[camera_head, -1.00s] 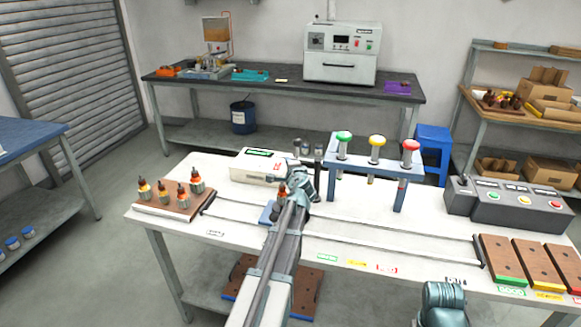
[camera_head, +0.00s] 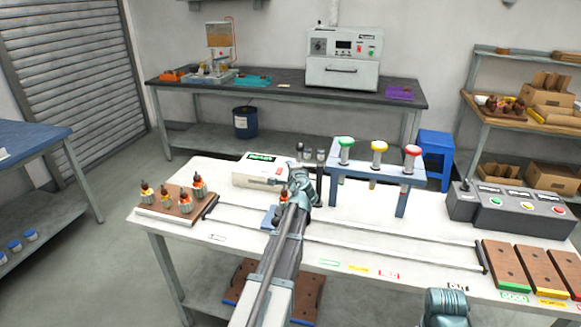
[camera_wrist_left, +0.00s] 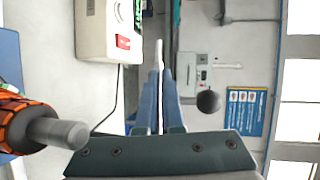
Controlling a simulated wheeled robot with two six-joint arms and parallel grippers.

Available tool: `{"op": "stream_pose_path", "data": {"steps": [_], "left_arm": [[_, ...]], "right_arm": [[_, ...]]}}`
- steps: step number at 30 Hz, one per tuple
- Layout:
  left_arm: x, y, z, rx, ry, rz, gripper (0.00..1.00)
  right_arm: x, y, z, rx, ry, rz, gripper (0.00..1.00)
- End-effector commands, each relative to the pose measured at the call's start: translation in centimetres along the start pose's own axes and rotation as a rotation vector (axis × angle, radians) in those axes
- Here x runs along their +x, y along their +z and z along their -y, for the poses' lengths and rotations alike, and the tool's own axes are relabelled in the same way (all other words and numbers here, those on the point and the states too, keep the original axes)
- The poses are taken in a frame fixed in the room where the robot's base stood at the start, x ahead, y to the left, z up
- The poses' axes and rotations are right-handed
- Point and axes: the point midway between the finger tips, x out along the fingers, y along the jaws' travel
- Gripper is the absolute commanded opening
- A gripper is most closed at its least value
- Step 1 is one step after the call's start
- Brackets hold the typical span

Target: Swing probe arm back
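The white tester box (camera_head: 252,174) has a green display and sits mid-table; its side also shows in the left wrist view (camera_wrist_left: 92,38). My left gripper (camera_head: 297,172) is just right of the box; its fingers (camera_wrist_left: 160,70) come together in the left wrist view and look shut, with nothing clearly held. An armature (camera_head: 283,196) with orange windings sits by the gripper; its shaft (camera_wrist_left: 58,132) shows at lower left in the wrist view. I cannot clearly make out the probe arm; my gripper covers that spot. My right wrist (camera_head: 445,306) shows at the bottom, its fingers unseen.
Several armatures stand on a wooden tray (camera_head: 160,212) at the left. A blue stand (camera_head: 375,185) with green, yellow and red plungers rises right of my gripper. A grey button box (camera_head: 510,213) and wooden trays (camera_head: 505,267) are at the right. Thin rails cross the table.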

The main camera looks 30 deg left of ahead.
Motion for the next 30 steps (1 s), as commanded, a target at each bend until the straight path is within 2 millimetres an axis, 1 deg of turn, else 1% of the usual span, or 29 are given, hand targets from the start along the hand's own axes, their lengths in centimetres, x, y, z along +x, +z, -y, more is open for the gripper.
{"op": "stream_pose_path", "data": {"steps": [4,8,11,18,21,25,30], "left_arm": [[-1.0,0.5,0.2,0.000,-0.001,0.000,0.00],[-2.8,1.1,0.3,0.000,-0.001,-0.002,0.00],[-4.6,1.9,0.4,0.000,-0.002,-0.003,0.00],[-9.6,4.3,0.5,0.000,-0.002,-0.002,0.00],[-11.2,5.1,0.5,0.000,-0.002,-0.003,0.00],[-12.3,5.6,0.5,0.001,-0.002,-0.003,0.00],[-12.5,5.7,0.4,0.000,-0.002,-0.003,0.00]], "right_arm": [[-0.3,0.0,0.0,0.000,0.000,0.000,0.50],[-0.8,0.0,-0.1,0.000,0.000,0.000,0.50],[-1.2,0.1,-0.1,0.000,0.000,0.000,0.50],[-2.3,0.1,-0.2,0.000,0.000,0.000,0.50],[-2.6,0.1,-0.2,0.000,0.000,0.000,0.50],[-2.8,0.2,-0.3,0.000,0.000,0.000,0.50],[-2.8,0.2,-0.3,0.000,0.000,0.000,0.50]]}}
